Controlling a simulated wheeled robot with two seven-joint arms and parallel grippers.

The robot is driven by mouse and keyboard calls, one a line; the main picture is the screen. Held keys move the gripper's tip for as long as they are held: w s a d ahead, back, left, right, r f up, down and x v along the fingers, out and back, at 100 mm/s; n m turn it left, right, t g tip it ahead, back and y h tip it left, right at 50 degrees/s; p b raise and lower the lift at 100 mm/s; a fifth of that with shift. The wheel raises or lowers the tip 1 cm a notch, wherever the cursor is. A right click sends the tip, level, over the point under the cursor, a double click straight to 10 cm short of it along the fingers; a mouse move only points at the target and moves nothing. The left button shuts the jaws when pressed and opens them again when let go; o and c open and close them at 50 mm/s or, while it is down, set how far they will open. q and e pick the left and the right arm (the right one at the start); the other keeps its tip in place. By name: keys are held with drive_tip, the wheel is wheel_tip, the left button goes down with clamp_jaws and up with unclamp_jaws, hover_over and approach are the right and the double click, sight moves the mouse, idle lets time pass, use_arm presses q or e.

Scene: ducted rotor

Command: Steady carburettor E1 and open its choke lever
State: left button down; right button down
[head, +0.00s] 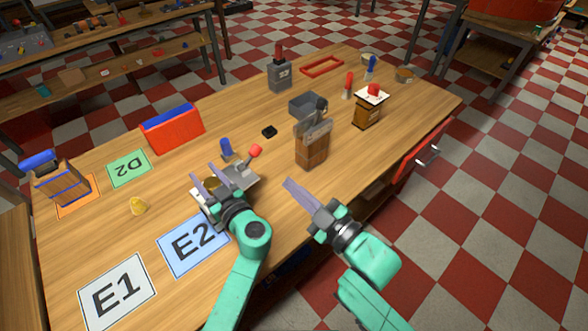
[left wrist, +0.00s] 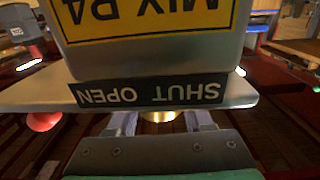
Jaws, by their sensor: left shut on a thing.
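A grey metal carburettor (head: 243,176) with a red-knobbed lever (head: 256,150) stands behind the blue E2 card (head: 190,250). I cannot read its name. My left gripper (head: 210,175) is shut on its body; the grip is partly hidden in the head view. In the left wrist view, a grey body fills the top, with a yellow label (left wrist: 140,18) cut off. Below is an upside-down SHUT OPEN plate (left wrist: 150,92), a red ball (left wrist: 43,121) and a brass part (left wrist: 158,116). My right gripper (head: 300,192) is empty, right of the carburettor; its finger gap is unclear.
The white E1 card (head: 117,291) lies bare at front left. A wooden block device (head: 312,150) stands behind my right gripper. A red drawer (head: 422,157) sticks out at the right.

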use_arm(q)
drive_tip(key=shift+c, duration=1.1)
unclamp_jaws()
